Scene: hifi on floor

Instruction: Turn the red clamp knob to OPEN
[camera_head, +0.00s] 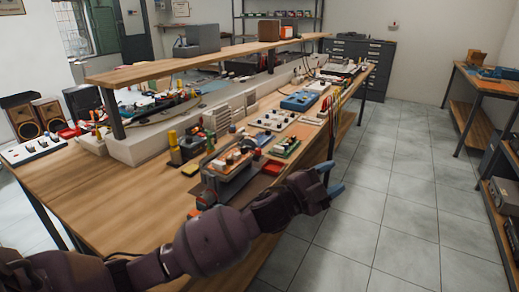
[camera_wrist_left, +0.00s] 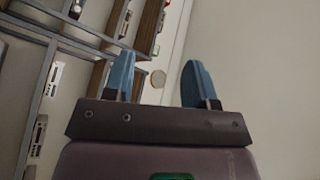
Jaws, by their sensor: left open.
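A small red part (camera_head: 206,197) shows at the front edge of the wooden workbench (camera_head: 110,198), beside a grey device (camera_head: 228,180). It may be the red clamp knob, but it is too small to make out its shape or any OPEN marking. My left gripper (camera_head: 331,180) is to the right of it, out past the bench's front edge and over the floor. In the left wrist view my left gripper (camera_wrist_left: 159,84) has its two blue fingers apart with nothing between them. That view does not show the knob. My right gripper is not in view.
The bench holds several devices, including a blue box (camera_head: 299,101) and a red tray (camera_head: 273,167). A raised shelf (camera_head: 190,62) runs along its back. A second wooden table (camera_head: 490,84) stands at the right. The tiled floor (camera_head: 395,200) between is clear.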

